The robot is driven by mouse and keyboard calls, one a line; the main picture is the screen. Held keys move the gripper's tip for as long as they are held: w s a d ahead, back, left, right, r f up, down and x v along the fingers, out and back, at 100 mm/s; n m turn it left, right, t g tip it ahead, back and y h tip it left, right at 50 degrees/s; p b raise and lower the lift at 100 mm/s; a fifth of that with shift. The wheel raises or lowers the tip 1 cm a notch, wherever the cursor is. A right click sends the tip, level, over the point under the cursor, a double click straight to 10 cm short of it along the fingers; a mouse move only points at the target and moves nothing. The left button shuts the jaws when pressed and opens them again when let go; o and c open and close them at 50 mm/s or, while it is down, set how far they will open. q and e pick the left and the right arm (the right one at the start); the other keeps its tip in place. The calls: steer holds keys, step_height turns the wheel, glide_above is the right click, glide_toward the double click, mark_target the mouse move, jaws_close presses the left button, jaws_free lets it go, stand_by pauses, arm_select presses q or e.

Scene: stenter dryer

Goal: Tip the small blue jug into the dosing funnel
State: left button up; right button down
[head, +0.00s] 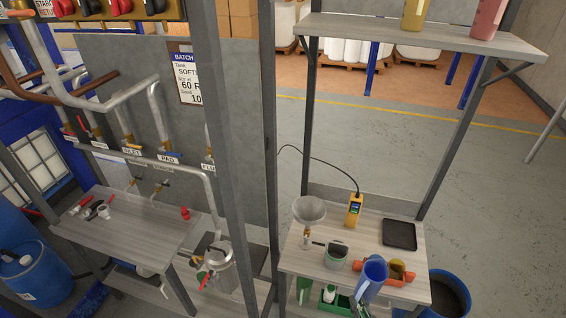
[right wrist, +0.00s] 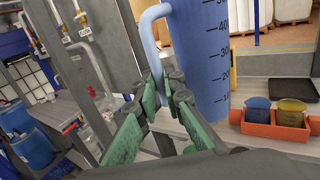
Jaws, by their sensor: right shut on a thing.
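The blue jug (head: 371,277) has a handle and a dark measuring scale. It stands roughly upright in the right wrist view (right wrist: 200,60), where its handle (right wrist: 150,40) faces left. My right gripper (right wrist: 165,88) has its green fingers shut on the lower part of that handle. In the head view my right gripper (head: 353,298) is low at the front of the right-hand bench, mostly cut off or hidden. The grey dosing funnel (head: 309,209) stands on the bench, behind and left of the jug and apart from it. My left gripper is not in view.
An orange holder (right wrist: 276,131) with a blue cup (right wrist: 257,108) and a yellow cup (right wrist: 291,112) sits by the jug. A grey-green pot (head: 337,257), a yellow meter (head: 354,210) and a black tray (head: 399,235) stand on the bench. Uprights (head: 222,130) rise left of the funnel.

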mark_target(357, 297)
steer(key=w+r+m+h, duration=0.1)
steer(key=w+r+h, duration=0.1)
steer(key=a+r+m+h, duration=0.1)
steer(key=r+h, duration=0.1)
steer(key=shift+w+m+t, duration=0.3)
steer(key=shift+w, duration=0.1)
arm_select(q)
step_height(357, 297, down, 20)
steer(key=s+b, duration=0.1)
steer(key=b, duration=1.8)
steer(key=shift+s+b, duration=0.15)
steer(key=shift+b, duration=0.25)
arm_select(e)
step_height(357, 297, down, 20)
steer(key=shift+w+h, duration=0.3)
steer(key=shift+h, duration=0.1)
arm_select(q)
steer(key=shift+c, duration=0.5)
